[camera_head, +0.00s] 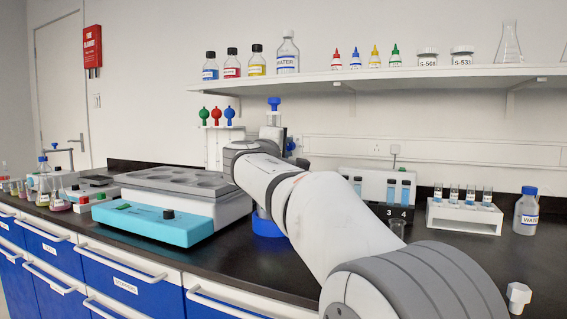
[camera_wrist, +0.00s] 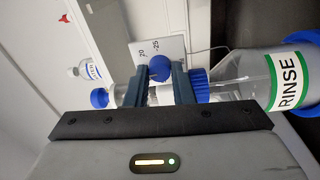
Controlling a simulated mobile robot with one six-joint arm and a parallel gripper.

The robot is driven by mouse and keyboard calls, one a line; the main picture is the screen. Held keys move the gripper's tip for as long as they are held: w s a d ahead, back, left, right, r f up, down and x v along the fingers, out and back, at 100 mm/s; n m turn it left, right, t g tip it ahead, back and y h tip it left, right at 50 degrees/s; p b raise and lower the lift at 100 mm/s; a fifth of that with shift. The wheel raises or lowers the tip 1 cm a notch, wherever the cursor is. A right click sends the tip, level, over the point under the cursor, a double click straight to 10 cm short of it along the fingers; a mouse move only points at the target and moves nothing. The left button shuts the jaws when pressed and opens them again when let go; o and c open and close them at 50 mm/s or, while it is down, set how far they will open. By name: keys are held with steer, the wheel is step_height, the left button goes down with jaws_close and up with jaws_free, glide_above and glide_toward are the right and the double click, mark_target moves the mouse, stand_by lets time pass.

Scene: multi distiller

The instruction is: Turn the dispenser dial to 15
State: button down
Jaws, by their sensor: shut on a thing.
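The dispenser sits on a clear bottle with a green RINSE label (camera_wrist: 290,82), lying sideways in the wrist view. The dispenser's blue dial (camera_wrist: 160,67) is between the two fingertips of my gripper (camera_wrist: 160,78), which is shut on it. A pale scale plate (camera_wrist: 148,47) beside the dial shows the numbers 20 and 25. The dial's pointer and exact setting cannot be made out. In the head view the dispenser's blue top (camera_head: 274,103) rises behind my arm, which hides most of the bottle and my fingers.
A turquoise-fronted device (camera_head: 150,222) stands left of my arm. A vial rack (camera_head: 464,214) and a WATER bottle (camera_head: 526,212) stand to the right. A shelf (camera_head: 400,76) with bottles runs above. Dark bench (camera_head: 255,262) is bare in front.

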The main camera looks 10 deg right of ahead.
steer(key=shift+m+b, duration=0.45)
steer(key=shift+m, duration=0.05)
steer(key=c, duration=1.2)
jaws_free()
steer(key=shift+c, duration=0.2)
steer(key=v, duration=0.7)
steer(key=shift+s+a+p, duration=0.25)
steer(key=shift+s+p, duration=0.05)
steer(key=shift+s, duration=0.05)
